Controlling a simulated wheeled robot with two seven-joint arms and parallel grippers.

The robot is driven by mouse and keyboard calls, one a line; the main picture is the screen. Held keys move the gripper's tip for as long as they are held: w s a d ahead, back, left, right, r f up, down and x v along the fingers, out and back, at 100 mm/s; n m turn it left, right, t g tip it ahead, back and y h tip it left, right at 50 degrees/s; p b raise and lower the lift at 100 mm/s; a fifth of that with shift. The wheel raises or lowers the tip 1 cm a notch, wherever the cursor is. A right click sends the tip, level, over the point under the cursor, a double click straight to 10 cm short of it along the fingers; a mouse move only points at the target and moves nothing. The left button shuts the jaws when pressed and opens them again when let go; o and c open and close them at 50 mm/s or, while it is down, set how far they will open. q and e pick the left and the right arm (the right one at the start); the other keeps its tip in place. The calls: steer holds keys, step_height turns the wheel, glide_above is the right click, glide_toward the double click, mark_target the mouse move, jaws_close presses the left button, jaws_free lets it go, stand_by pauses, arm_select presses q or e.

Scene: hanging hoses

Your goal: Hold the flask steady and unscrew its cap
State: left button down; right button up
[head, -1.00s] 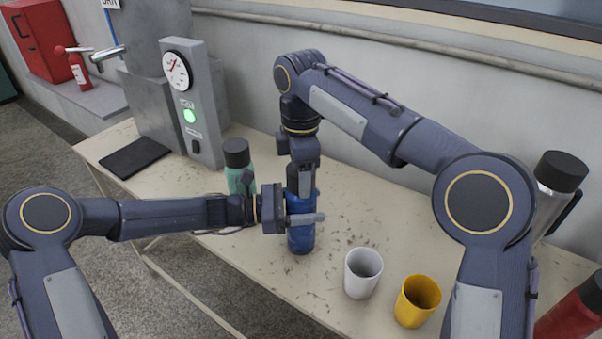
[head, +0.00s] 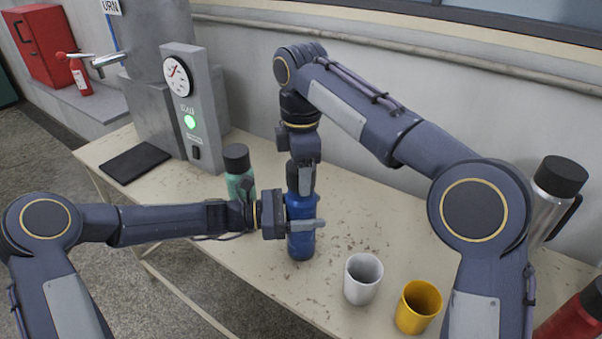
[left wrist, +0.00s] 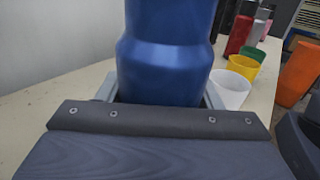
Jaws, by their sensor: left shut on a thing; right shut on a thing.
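The blue flask (head: 301,243) stands upright on the table, and it fills the middle of the left wrist view (left wrist: 165,65). My left gripper (head: 303,223) is shut around the flask's body from the left. My right gripper (head: 301,180) points straight down from above and is shut at the top of the flask. The cap is hidden behind the right gripper's fingers, so I cannot see whether it sits tight or loose.
A green flask (head: 238,170) with a dark cap stands just behind my left wrist. A white cup (head: 362,283), a yellow cup (head: 417,307), a steel flask (head: 546,205) and a red flask (head: 577,318) stand to the right. A dark mat (head: 135,162) lies at the table's left end.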

steer(key=shift+r, duration=2)
arm_select(q)
steer(key=shift+c, duration=1.6)
jaws_free()
steer(key=s+a+b, duration=0.1)
steer(key=a+b, duration=0.1)
steer(key=a, duration=1)
steer(key=shift+s, duration=0.15)
arm_select(e)
step_height(320, 180, down, 2)
